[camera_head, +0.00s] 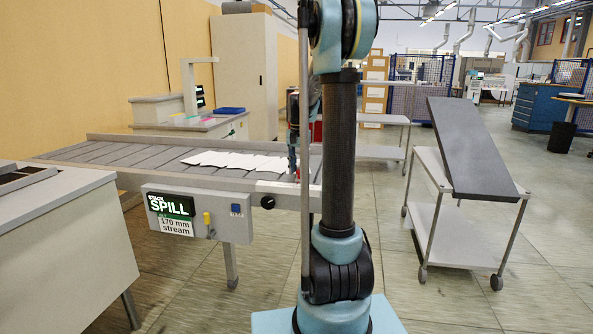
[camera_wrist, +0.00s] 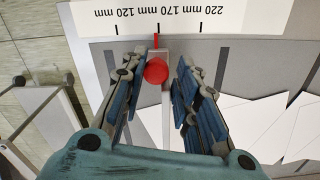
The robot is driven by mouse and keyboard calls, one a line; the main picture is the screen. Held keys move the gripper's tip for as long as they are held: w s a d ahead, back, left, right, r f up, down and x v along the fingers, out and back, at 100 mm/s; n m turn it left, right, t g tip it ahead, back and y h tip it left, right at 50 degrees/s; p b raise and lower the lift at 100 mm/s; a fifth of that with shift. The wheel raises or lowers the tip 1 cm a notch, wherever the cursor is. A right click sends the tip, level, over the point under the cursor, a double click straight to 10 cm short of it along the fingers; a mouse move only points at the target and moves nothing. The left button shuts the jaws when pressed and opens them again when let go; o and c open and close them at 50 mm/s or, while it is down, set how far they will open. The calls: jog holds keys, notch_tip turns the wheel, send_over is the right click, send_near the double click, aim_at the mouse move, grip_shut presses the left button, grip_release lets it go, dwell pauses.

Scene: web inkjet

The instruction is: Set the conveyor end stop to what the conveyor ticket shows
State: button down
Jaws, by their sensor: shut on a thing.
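The conveyor ticket (camera_head: 176,226) hangs on the front panel under a green-and-black "SPILL" display and reads "170 mm stream". The end stop's red round knob (camera_wrist: 156,70) is between the fingers of my gripper (camera_wrist: 164,62), which is shut on it. A thin red pointer (camera_wrist: 156,41) beyond the knob is at the middle tick of the white scale (camera_wrist: 250,15). The scale's upside-down labels read 120, 170 and 220 mm; the middle one is 170 mm. In the head view, my arm partly hides my gripper at the conveyor's right end.
White sheets (camera_head: 232,160) lie on the conveyor (camera_head: 110,153) left of my gripper, close to the fingers in the wrist view. The panel (camera_head: 233,229) also has a black knob and a yellow switch. A cart with a tilted dark board (camera_head: 470,150) stands right.

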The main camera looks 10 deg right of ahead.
jog(key=c, duration=1.4)
grip_release()
jog(key=shift+r, duration=0.15)
notch_tip(320, 180, up, 12)
jog(key=shift+f, duration=0.2)
jog(key=shift+w, duration=0.1)
jog(key=s+a+f+n+t, duration=0.1)
jog(key=s+f+n, duration=0.15)
jog(key=s, duration=0.85)
jog(key=s+f+n, duration=0.2)
jog(key=s+f, duration=0.2)
jog(key=s, duration=0.7)
jog(key=s+f+n+t, duration=0.1)
jog(key=s+f+n, duration=0.2)
jog(key=s+f, duration=1.2)
jog(key=shift+s+a+f, duration=0.15)
jog(key=shift+s+a, duration=0.25)
jog(key=shift+a, duration=0.05)
